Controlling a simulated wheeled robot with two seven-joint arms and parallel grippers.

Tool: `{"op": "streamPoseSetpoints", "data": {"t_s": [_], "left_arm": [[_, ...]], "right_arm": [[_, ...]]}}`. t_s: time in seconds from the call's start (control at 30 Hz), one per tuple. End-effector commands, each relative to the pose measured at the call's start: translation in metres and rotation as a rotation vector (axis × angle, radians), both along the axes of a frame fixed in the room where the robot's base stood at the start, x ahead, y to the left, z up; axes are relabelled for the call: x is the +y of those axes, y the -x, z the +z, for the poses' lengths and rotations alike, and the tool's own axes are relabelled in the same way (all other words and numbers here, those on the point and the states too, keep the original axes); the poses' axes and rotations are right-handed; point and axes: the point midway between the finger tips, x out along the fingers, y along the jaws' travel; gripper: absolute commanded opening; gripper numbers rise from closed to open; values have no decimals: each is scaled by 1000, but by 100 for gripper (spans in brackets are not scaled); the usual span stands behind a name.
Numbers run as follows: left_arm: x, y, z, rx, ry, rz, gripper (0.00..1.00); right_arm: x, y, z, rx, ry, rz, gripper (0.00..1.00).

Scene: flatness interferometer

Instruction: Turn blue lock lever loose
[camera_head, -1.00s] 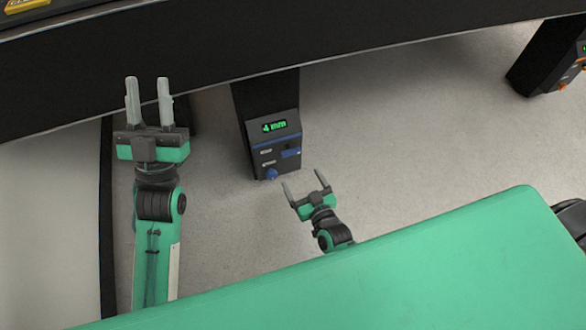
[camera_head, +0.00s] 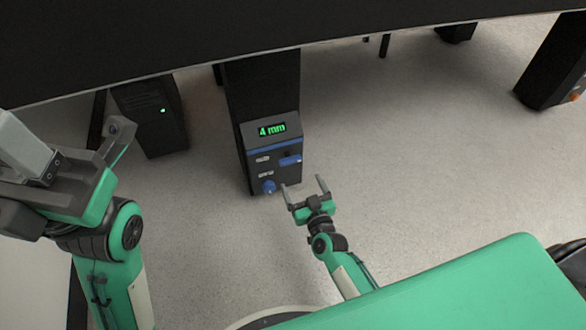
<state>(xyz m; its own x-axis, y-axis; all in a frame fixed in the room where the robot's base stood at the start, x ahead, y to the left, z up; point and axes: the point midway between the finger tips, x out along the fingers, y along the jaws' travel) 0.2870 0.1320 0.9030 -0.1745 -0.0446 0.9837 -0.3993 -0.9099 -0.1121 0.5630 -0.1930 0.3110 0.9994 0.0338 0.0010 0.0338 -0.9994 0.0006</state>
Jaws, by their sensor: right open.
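A dark control box (camera_head: 247,164) with a green display reading "4 mm" (camera_head: 272,130) stands under the bench, left of the middle. A blue lever (camera_head: 290,160) lies roughly level on the right of its front face. A round blue knob (camera_head: 268,186) sits lower left of the lever. My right gripper (camera_head: 303,186) is open and empty. Its fingers point up the picture, just below and right of the box, and its left fingertip shows close to the knob; I cannot tell whether they touch. My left gripper (camera_head: 70,140) is large at the left edge, with fingers spread and nothing between them.
The black bench edge (camera_head: 300,30) runs across the top. Another dark box with an orange part (camera_head: 550,70) is at the far right. Grey floor (camera_head: 400,150) lies clear right of the control box.

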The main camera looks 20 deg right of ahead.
Motion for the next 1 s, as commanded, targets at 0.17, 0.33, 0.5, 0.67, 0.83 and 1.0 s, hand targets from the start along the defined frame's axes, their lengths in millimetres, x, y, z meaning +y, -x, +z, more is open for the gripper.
{"op": "streamPoseSetpoints", "data": {"t_s": [0.17,0.33,0.5,0.67,0.83,1.0], "left_arm": [[1,2,0,-23,17,-4,36],[3,3,4,-36,31,-7,36],[5,4,7,-44,40,-9,36],[6,4,9,-46,44,-10,36],[6,4,10,-45,43,-10,36],[6,4,10,-46,44,-10,36]], "right_arm": [[1,-37,-3,-3,-3,-1,87],[3,-64,-3,-1,-2,0,87],[3,-81,-2,0,-1,0,87],[3,-87,-1,1,-2,1,87],[3,-87,-1,2,-1,1,87],[3,-87,-1,1,-1,0,70]]}}
